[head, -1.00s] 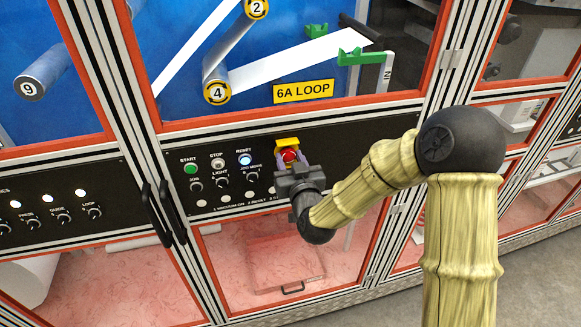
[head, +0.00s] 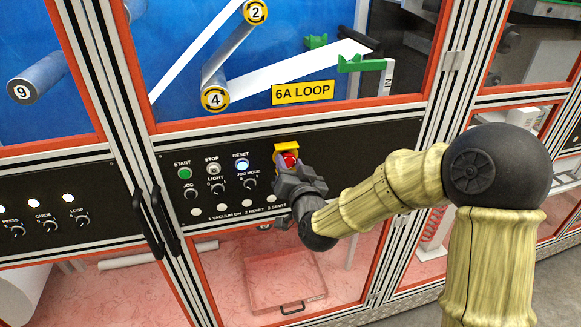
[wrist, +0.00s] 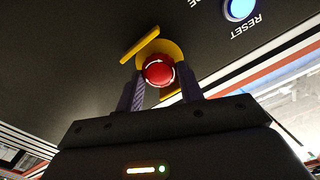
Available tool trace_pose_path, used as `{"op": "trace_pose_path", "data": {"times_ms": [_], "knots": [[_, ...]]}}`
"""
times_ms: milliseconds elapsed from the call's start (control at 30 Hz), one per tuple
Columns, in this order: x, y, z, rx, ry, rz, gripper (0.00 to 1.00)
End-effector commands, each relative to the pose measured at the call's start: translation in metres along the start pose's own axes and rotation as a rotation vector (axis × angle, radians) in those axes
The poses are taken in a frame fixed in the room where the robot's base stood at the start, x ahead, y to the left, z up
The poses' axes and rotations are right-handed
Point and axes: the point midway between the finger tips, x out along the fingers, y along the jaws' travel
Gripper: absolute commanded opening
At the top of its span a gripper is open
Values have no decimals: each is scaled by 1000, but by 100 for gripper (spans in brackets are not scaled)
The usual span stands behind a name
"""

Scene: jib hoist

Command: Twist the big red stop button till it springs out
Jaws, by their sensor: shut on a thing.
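The big red stop button (head: 290,160) sits in a yellow surround on the black control panel, and it also shows in the wrist view (wrist: 159,71) with white arrow marks around its rim. The yellow shroud (head: 286,149) stands above and around it. My gripper (head: 291,167) is at the button, with one finger on each side of it. In the wrist view my gripper (wrist: 160,80) is shut on the button. The gripper looks rolled relative to the panel. The far ends of the fingers are partly hidden by the button and shroud.
Left of the button are the lit blue RESET button (head: 242,165), the STOP button (head: 212,169), the green START button (head: 184,173) and several knobs. Black door handles (head: 150,219) stick out farther left. A red-framed window is below the panel.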

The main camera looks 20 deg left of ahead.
Motion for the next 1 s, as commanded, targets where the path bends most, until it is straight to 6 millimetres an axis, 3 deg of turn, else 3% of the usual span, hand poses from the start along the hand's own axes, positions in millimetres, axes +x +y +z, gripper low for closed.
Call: {"op": "trace_pose_path", "data": {"times_ms": [100,133,200,233,667,1000], "knots": [[2,-2,-5,0,14,-3,15],[2,-2,-5,0,14,-3,43],[2,-1,-5,-1,13,-3,57],[2,-1,-4,-1,12,-2,59],[-7,-1,-1,-2,5,-3,59],[-53,0,1,-4,6,-3,59]]}}
